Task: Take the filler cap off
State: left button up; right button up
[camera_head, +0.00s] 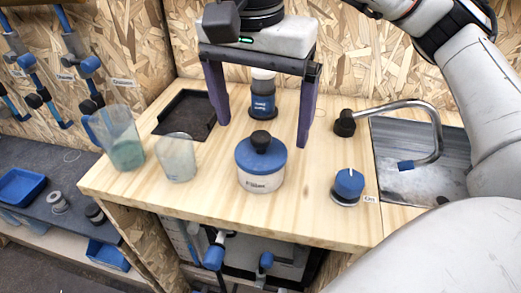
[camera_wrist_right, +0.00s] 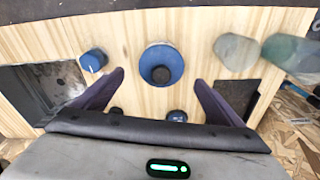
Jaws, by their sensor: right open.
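A white tub (camera_head: 262,183) stands on the wooden worktop with a blue lid (camera_head: 250,158) on it. The lid has a black knob (camera_head: 261,141) and looks like the filler cap. In the right wrist view the blue lid (camera_wrist_right: 148,63) is seen from above, with the knob (camera_wrist_right: 160,74) in its middle. My right gripper (camera_head: 262,130) is open and empty, pointing down behind the tub in the head view. Its fingertips (camera_wrist_right: 158,78) are apart, with the lid ahead between them, untouched as far as I can tell. My left gripper is not in view.
A dark bottle (camera_head: 262,106) with a blue label stands behind the tub, between my fingers in the head view. A blue dial (camera_head: 349,183), a bent tap (camera_head: 436,125) and a sink are right. A beaker (camera_head: 177,160), jug (camera_head: 122,150) and black tray (camera_head: 180,117) are left.

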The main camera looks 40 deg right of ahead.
aim_at(261, 136)
notch_tip(261, 136, down, 4)
jog(key=shift+w+d+f+b, duration=0.15)
jog(key=shift+b, duration=0.15)
jog(key=c, duration=1.1)
